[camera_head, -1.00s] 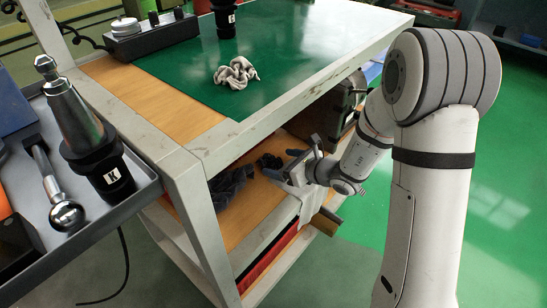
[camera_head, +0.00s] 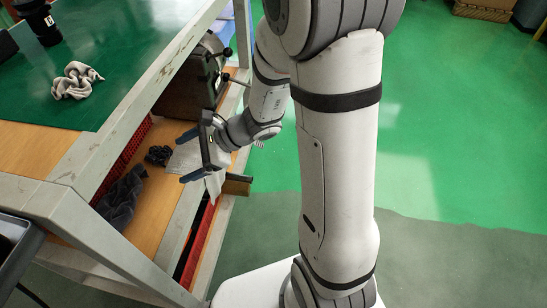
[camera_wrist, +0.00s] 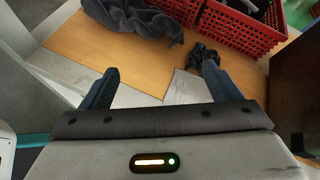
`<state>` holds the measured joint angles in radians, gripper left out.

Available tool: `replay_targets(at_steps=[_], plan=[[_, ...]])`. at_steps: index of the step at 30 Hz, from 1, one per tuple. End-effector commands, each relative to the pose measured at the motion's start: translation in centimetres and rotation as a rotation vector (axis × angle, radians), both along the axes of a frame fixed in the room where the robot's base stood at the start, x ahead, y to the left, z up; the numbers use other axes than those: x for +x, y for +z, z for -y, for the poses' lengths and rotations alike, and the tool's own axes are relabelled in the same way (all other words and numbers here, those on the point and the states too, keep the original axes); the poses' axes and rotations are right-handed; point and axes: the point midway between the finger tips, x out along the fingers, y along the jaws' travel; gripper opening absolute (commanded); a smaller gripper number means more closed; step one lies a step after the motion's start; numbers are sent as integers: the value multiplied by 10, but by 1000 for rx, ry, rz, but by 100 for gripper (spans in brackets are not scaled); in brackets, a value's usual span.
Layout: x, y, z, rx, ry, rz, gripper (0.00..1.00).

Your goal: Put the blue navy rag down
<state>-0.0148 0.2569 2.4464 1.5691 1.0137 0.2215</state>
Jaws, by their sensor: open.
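Two dark cloth-like bundles lie on the wooden lower shelf of the cart. The larger, a crumpled dark slate-blue rag (camera_head: 122,198), also shows at the top of the wrist view (camera_wrist: 140,20). The smaller, a bunched near-black bundle (camera_head: 158,155), shows near the right finger in the wrist view (camera_wrist: 203,55). I cannot tell for certain which is the navy one. My gripper (camera_head: 189,157) is at the shelf's open edge, close to the smaller bundle. Its blue fingers (camera_wrist: 160,85) are wide apart with nothing held between them. Neither bundle touches a finger clearly.
A red crate (camera_wrist: 240,25) stands behind the bundles on the lower shelf. A pale sheet (camera_head: 212,180) hangs over the shelf edge under my gripper. A beige rag (camera_head: 77,81) lies on the green cart top (camera_head: 110,50). A dark machine vise-like block (camera_head: 192,85) stands beyond my gripper.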

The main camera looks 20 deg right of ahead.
Motion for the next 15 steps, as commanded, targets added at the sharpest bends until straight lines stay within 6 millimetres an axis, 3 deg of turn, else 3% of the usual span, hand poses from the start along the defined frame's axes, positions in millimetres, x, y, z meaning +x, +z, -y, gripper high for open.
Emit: replay_targets(at_steps=[8, 15], plan=[[-66, 19, 26, -284, 443, 250, 84], [-105, 26, 77, -575, 803, 447, 84]])
